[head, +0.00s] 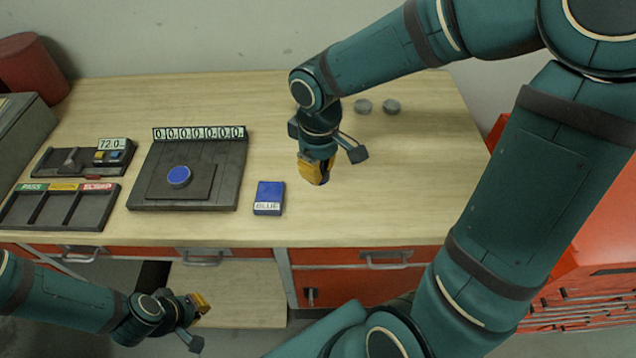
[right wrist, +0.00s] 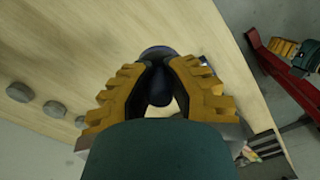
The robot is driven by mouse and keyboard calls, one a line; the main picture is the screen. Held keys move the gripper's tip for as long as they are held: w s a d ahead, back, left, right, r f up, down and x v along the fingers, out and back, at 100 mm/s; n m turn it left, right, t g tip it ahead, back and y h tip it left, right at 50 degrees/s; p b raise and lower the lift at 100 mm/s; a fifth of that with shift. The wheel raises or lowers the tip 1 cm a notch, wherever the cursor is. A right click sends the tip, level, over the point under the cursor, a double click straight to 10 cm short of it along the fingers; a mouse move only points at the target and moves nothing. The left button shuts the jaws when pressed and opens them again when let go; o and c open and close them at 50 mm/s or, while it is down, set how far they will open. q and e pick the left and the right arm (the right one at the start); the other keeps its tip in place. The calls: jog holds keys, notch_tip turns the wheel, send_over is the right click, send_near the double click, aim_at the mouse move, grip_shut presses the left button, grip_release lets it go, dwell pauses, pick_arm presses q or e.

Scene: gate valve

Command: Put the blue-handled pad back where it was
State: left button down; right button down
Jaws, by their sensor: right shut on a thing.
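My right gripper (head: 315,172) is over the middle of the table, right of the blue box. In the right wrist view its yellow fingers (right wrist: 160,90) are closed around a dark, bluish rounded thing (right wrist: 158,52), which I take to be the blue-handled pad. The fingers hide most of it, and the head view does not show it clearly. A blue box labelled BLUE (head: 269,196) stands on the table. My left gripper (head: 200,303) is low in front of the table, away from the things on top; its fingers are too small to read.
A dark base (head: 144,188) with a blue disc (head: 179,177) and a number strip stands left of the blue box. A tray (head: 58,207) with coloured labels and a device reading 72.0 (head: 112,145) are further left. Grey discs (head: 377,106) lie behind my right gripper.

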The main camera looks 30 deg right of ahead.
jog(key=shift+w+d, duration=0.15)
jog(key=shift+w, duration=0.05)
jog(key=b, duration=0.2)
send_over(318, 203)
notch_tip(318, 203, down, 7)
jog(key=shift+s+r, duration=0.1)
jog(key=shift+f, duration=1.55)
jog(key=shift+f+b, duration=0.1)
jog(key=shift+b, duration=0.25)
jog(key=c, duration=1)
grip_release()
jog(key=shift+c, duration=0.2)
